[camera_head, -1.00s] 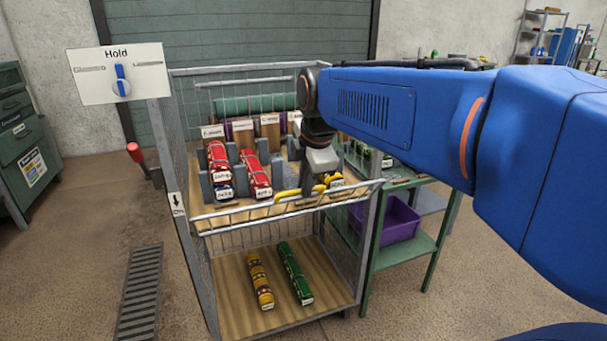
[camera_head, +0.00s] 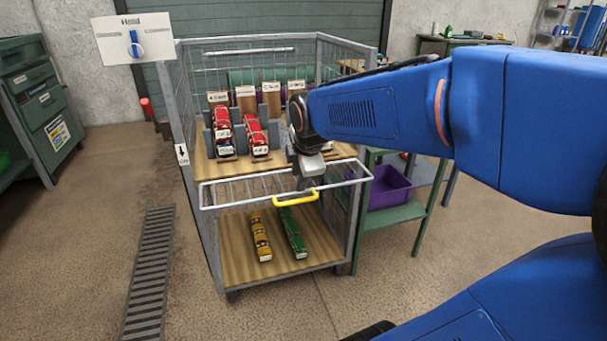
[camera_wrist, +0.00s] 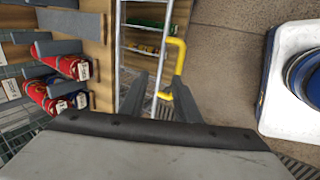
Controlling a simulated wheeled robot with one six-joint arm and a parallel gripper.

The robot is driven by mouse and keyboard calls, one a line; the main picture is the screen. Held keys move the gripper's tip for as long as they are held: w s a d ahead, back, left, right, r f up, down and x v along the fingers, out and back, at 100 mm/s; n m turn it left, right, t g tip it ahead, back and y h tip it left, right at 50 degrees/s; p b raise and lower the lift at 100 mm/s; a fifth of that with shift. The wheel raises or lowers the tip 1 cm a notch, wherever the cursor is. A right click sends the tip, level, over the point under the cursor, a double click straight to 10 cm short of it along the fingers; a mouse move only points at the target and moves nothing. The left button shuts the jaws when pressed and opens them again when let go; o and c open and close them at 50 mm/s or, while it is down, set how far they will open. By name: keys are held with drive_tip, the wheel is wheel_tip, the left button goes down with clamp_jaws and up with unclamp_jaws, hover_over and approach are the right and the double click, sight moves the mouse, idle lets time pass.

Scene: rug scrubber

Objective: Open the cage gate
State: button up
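The cage (camera_head: 185,110) is a grey mesh trolley with two wooden decks. Its wire gate (camera_head: 235,189) is hinged along the front edge of the upper deck. The gate leans outward, its white rail lower in the picture than the deck edge. A yellow handle (camera_head: 297,198) is on the rail; it also shows in the wrist view (camera_wrist: 180,58). My gripper (camera_head: 303,178) is right above the handle. In the wrist view my gripper's fingers (camera_wrist: 162,90) are apart, with the rail and handle end between or just beyond them. Contact cannot be told.
A yellow (camera_head: 260,237) and a green cylinder (camera_head: 293,232) lie on the lower deck. A green table with a purple bin (camera_head: 388,188) stands close right. Floor in front is clear.

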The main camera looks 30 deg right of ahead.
drive_tip(key=shift+r, duration=0.1)
drive_tip(key=v, duration=1.7)
drive_tip(key=shift+r, duration=0.1)
